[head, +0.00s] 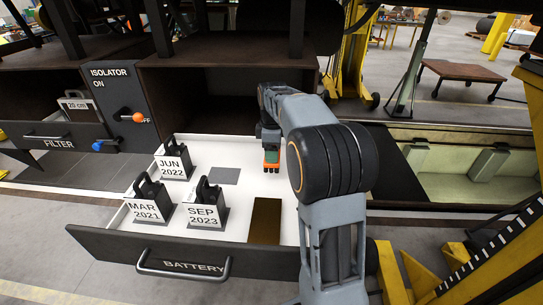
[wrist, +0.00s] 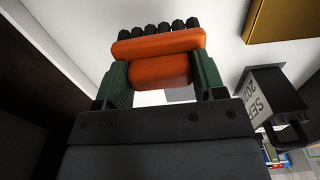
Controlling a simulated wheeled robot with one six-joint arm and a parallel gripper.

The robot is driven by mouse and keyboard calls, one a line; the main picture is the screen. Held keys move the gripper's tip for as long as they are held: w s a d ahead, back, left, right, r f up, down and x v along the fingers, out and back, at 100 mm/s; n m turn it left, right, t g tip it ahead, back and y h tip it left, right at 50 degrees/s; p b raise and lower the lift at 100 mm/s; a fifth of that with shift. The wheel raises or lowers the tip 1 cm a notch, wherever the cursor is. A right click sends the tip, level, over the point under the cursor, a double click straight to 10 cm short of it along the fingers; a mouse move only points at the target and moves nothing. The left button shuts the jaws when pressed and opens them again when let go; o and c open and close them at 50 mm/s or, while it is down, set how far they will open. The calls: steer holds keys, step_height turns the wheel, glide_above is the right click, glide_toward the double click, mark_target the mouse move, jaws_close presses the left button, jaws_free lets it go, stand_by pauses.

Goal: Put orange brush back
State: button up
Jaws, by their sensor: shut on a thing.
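The orange brush (wrist: 160,44) has a row of black bristles and sits between the green fingers of my gripper (wrist: 161,72) in the wrist view. My gripper is shut on it. In the head view, my gripper (head: 271,155) points down over the back right of the open BATTERY drawer, with the brush (head: 271,166) showing as a small orange strip beneath it. The brush looks held above the white drawer floor (head: 245,152); the exact gap cannot be told. A grey patch (head: 225,176) and a brown-gold patch (head: 265,220) lie bare on the drawer floor.
Three labelled blocks stand in the drawer: JUN 2022 (head: 173,167), MAR 2021 (head: 147,212) and SEP 2023 (head: 203,215). The FILTER drawer (head: 58,143) and isolator panel (head: 123,110) are at left. A dark shelf overhangs the drawer's back. A light open pit (head: 470,180) is at right.

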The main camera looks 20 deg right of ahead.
steer(key=shift+w+d+f, duration=0.1)
steer(key=shift+w+f, duration=0.15)
steer(key=shift+f, duration=0.05)
steer(key=f, duration=0.3)
steer(key=shift+w+d+p, duration=0.1)
steer(key=shift+w+p, duration=0.2)
steer(key=shift+f, duration=0.4)
steer(key=shift+f, duration=0.15)
steer(key=o, duration=0.9)
steer(key=shift+r+b, duration=0.35)
steer(key=shift+r, duration=5.85)
